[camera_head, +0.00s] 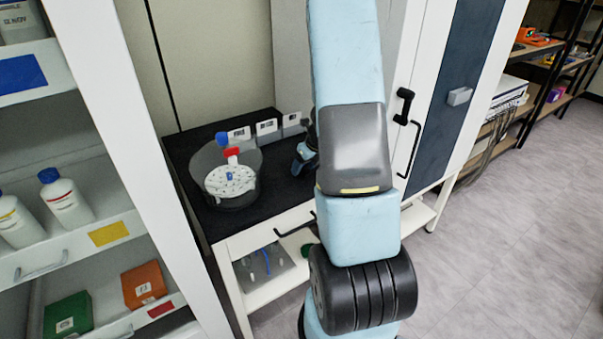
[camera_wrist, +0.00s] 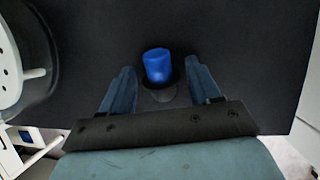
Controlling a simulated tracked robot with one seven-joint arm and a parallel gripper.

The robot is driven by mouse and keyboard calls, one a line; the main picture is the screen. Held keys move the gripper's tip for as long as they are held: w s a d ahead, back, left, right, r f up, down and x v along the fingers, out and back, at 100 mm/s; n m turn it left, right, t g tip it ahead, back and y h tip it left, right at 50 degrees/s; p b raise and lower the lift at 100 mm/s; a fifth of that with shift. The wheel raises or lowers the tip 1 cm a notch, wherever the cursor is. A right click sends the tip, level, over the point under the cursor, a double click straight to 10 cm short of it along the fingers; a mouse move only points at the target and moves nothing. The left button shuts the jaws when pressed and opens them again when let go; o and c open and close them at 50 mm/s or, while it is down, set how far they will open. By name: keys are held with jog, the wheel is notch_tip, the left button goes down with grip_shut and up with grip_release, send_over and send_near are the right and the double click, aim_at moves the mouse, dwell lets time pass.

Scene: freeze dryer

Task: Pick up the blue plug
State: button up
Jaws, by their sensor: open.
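The blue plug (camera_wrist: 158,66) stands on the dark table top in the wrist view, with a darker, partly see-through round part at its near side. My gripper (camera_wrist: 160,77) is open, with one finger to the left of the plug and one to the right. Gaps show between the plug and both fingers. In the head view my gripper (camera_head: 304,157) is low over the table's right side, partly hidden by my arm. I cannot make out the plug between the fingers there.
The round freeze dryer (camera_head: 232,193), with a white perforated top and red and blue parts, stands left of my gripper on the black table (camera_head: 190,149). Its white disc (camera_wrist: 12,70) shows at left in the wrist view.

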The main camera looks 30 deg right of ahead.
jog(key=shift+w+f, duration=0.1)
jog(key=shift+f, duration=0.1)
jog(key=c, duration=0.9)
jog(key=shift+r, duration=0.5)
notch_tip(320, 180, up, 2)
jog(key=shift+r, duration=0.1)
jog(key=s+d+r, duration=0.1)
jog(key=s+r, duration=0.2)
jog(key=s, duration=0.1)
jog(key=s+d+r, duration=0.1)
jog(key=s+r, duration=0.2)
jog(key=s, duration=0.2)
jog(key=s+d+r, duration=0.2)
jog(key=s+r, duration=0.1)
jog(key=s, duration=0.1)
jog(key=shift+s+r, duration=0.2)
jog(key=shift+r, duration=0.2)
